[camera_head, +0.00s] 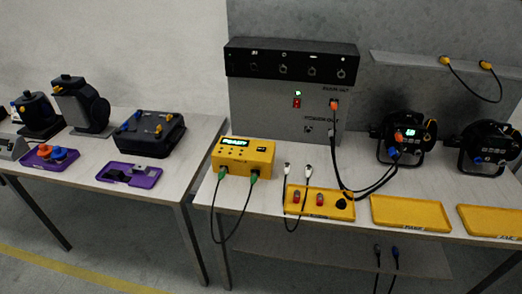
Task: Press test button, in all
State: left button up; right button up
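A yellow tester box (262,160) sits near the left end of the right table. Its small green display (236,142) is lit, with text too small to read. Several small buttons show on its face; I cannot tell which is the test button. Two green plugs (254,177) sit at its front edge, joined by a black cable hanging below the table edge. One black par can (405,138) has a lit display and cables at its front. Another par can (488,147) stands at the far right, with no lit display visible. Neither gripper is in view.
A grey power panel (262,108) stands behind the tester. Yellow trays (408,213) line the table's front; one holds red-topped parts (320,199). White-ended cables (287,167) stand beside the tester. The left table carries black devices (150,136) and purple trays (130,174). A gap separates the tables.

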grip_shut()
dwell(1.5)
